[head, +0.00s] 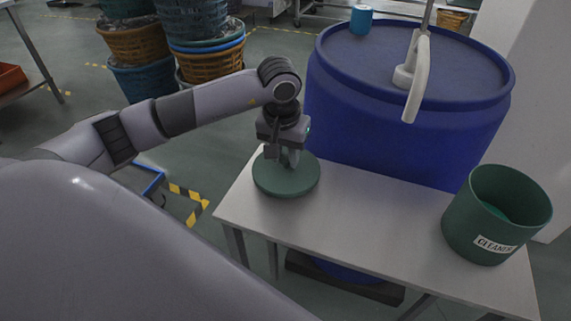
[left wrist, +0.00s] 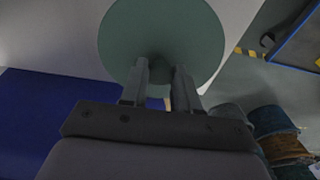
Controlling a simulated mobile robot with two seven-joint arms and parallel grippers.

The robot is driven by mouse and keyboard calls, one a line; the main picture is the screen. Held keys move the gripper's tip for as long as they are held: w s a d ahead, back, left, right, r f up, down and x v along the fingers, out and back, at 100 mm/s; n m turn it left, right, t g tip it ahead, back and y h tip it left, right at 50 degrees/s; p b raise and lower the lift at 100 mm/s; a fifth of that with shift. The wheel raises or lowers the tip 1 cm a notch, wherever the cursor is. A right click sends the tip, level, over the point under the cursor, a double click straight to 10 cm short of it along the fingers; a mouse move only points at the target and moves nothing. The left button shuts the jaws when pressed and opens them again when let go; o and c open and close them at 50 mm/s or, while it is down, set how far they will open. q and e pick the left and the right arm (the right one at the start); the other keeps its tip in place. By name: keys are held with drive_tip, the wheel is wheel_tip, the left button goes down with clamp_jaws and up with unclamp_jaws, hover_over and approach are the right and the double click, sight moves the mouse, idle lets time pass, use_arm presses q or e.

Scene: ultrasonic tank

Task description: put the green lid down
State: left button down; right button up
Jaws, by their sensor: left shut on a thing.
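The green lid (head: 285,183) is a flat round disc at the left end of the light grey table (head: 370,215). My left gripper (head: 288,158) is above the lid and shut on its middle, where the fingers hide the knob. In the left wrist view the lid (left wrist: 160,30) spans the top middle, with both fingers of my gripper (left wrist: 160,78) at its centre. The lid looks level and very close to the tabletop; I cannot tell whether it touches. My right gripper is not in view.
An open green bucket labelled "CLEANER" (head: 496,215) stands at the table's right end. A large blue drum (head: 400,130) with a tap-like handle (head: 418,75) stands behind the table. The tabletop between lid and bucket is clear. Stacked baskets (head: 140,45) stand back left.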

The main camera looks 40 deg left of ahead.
sight(285, 159)
use_arm(q)
wheel_tip(285, 159, down, 4)
drive_tip(key=shift+r, duration=0.25)
drive_tip(key=shift+f, duration=0.2)
drive_tip(key=c, duration=0.8)
unclamp_jaws()
drive_tip(key=shift+r, duration=0.1)
drive_tip(key=shift+r, duration=0.1)
